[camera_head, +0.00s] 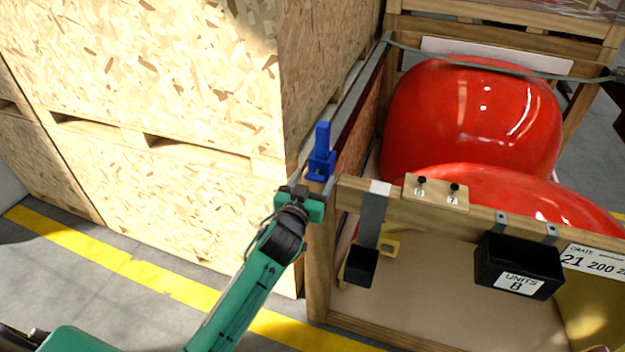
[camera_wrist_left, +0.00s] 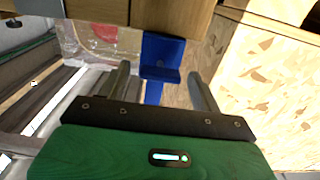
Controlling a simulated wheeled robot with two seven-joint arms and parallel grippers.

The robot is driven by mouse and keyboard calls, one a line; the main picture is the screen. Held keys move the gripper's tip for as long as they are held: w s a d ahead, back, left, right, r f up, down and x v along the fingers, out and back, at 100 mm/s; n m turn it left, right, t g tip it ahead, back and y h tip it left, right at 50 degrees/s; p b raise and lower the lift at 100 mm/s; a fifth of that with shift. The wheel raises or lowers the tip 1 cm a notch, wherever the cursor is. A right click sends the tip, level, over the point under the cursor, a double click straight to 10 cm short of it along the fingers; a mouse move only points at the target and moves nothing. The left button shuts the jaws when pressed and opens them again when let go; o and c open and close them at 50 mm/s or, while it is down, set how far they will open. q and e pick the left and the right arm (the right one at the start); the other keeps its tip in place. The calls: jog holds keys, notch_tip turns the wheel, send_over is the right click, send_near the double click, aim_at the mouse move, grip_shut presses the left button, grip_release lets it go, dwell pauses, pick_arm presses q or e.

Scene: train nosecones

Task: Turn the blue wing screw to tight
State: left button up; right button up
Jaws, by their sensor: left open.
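A blue clamp-like fitting (camera_head: 320,165) sits at the top of the wooden crate's corner post in the head view, with a flat blue tab (camera_head: 322,136) standing upright on it. I cannot tell for sure which blue part is the wing screw. My left gripper (camera_head: 306,190) is just below and in front of the fitting, its green body partly covering the post top. In the left wrist view, the blue fitting (camera_wrist_left: 162,52) is against the wood, and a narrow blue part (camera_wrist_left: 153,92) extends down between the fingers of my open left gripper (camera_wrist_left: 161,80). Contact is not visible.
Large chipboard crates (camera_head: 150,80) stand close on the left. The open wooden crate (camera_head: 320,260) holds red nosecones (camera_head: 470,120). A black box (camera_head: 519,265) and a small black holder (camera_head: 361,266) hang on its front. Grey floor with a yellow line (camera_head: 130,268) is clear at lower left.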

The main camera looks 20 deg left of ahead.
pick_arm(q)
jog(key=shift+w, duration=0.1)
pick_arm(e)
jog(key=shift+w, duration=0.2)
pick_arm(q)
jog(key=shift+c, duration=1)
jog(key=c, duration=0.8)
pick_arm(e)
jog(key=shift+w, duration=0.1)
